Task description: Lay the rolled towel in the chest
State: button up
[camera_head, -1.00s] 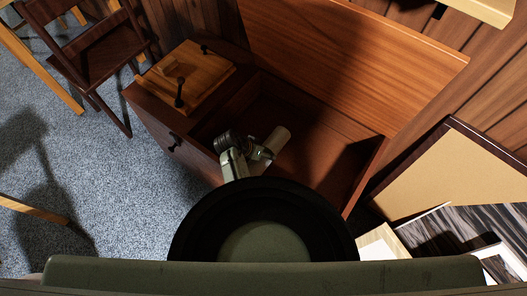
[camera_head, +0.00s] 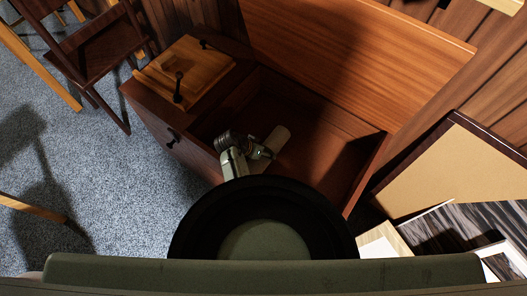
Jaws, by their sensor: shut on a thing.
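The rolled towel (camera_head: 275,140) is a pale beige cylinder, seen over the open chest. My gripper (camera_head: 264,152) is shut on it near its lower end, with the towel sticking out up and to the right. The chest (camera_head: 313,135) is reddish-brown wood, with its lid (camera_head: 345,55) raised at the back. The towel lies within the outline of the chest's open compartment. I cannot tell whether it touches the floor of the compartment.
A small wooden box (camera_head: 185,70) with a dark handle sits on the chest's left part. A dark folding chair (camera_head: 95,60) stands at the upper left. Framed boards (camera_head: 445,170) lean at the right. Blue-grey carpet (camera_head: 85,150) is open at the left.

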jog(key=o, duration=1.4)
jog(key=shift+o, duration=0.5)
jog(key=shift+o, duration=1)
jog(key=shift+r, duration=0.1)
notch_tip(320, 180, up, 10)
jog(key=shift+f, duration=0.1)
